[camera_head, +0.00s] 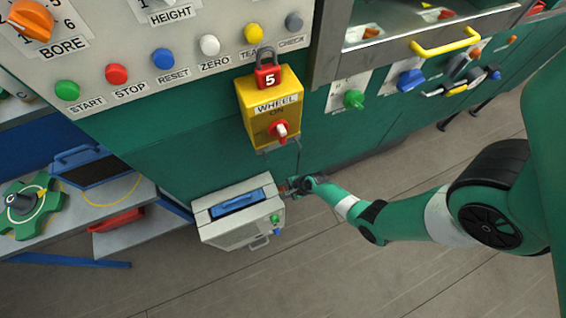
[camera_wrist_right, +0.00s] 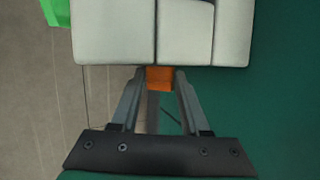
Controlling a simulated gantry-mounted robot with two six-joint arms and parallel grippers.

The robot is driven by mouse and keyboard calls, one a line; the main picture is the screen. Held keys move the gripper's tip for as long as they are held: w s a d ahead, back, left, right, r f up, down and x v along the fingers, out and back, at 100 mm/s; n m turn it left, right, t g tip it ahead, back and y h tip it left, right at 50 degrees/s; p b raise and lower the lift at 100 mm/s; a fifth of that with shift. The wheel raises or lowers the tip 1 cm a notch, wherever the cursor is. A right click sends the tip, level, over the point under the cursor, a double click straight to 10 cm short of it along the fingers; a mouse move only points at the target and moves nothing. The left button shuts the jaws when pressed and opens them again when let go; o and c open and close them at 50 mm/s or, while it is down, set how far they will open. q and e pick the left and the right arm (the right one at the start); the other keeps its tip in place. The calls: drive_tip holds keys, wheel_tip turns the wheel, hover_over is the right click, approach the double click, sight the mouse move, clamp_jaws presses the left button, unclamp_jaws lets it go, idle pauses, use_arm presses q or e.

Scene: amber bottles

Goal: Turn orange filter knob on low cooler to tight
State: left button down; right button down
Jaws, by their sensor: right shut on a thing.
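The low cooler (camera_head: 217,236) is a pale grey box on the floor by the green machine, with a blue handle set in its top. My right gripper (camera_head: 288,187) reaches in from the right at the cooler's back right side. In the right wrist view, the gripper (camera_wrist_right: 161,74) is shut on the orange knob (camera_wrist_right: 159,82), with one finger on each side, against the edge of the pale cooler (camera_wrist_right: 115,35). The knob's pointer and any tight mark cannot be seen. My left gripper is not in view.
A green knob (camera_head: 274,218) and a blue knob (camera_head: 277,232) sit on the cooler's front right. The yellow WHEEL box (camera_head: 257,133) with a red padlock (camera_head: 268,77) hangs above. A workbench (camera_head: 90,215) stands left. The floor (camera_head: 370,280) at front right is clear.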

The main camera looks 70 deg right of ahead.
drive_tip(key=shift+f, duration=0.1)
drive_tip(key=shift+s+a+f+n+t+h+b, duration=0.2)
drive_tip(key=shift+f+n+t+h+b, duration=0.1)
drive_tip(key=shift+t+h+b, duration=0.6)
drive_tip(key=shift+s+a+f+n+t+h+b, duration=0.1)
drive_tip(key=shift+f+n+t+h+b, duration=0.3)
drive_tip(key=shift+t+h+b, duration=1.65)
drive_tip(key=shift+a+f+n+t+h+b, duration=0.2)
drive_tip(key=shift+n+t+b, duration=0.75)
drive_tip(key=shift+b, duration=2.35)
drive_tip(key=shift+s+d+f+n+t+h+b, duration=0.1)
drive_tip(key=shift+n+t+h+b, duration=0.25)
drive_tip(key=shift+t+h+b, duration=1.75)
drive_tip(key=shift+f+n+y+b, duration=0.1)
drive_tip(key=shift+n+y+b, duration=0.2)
drive_tip(key=shift+y+b, duration=0.35)
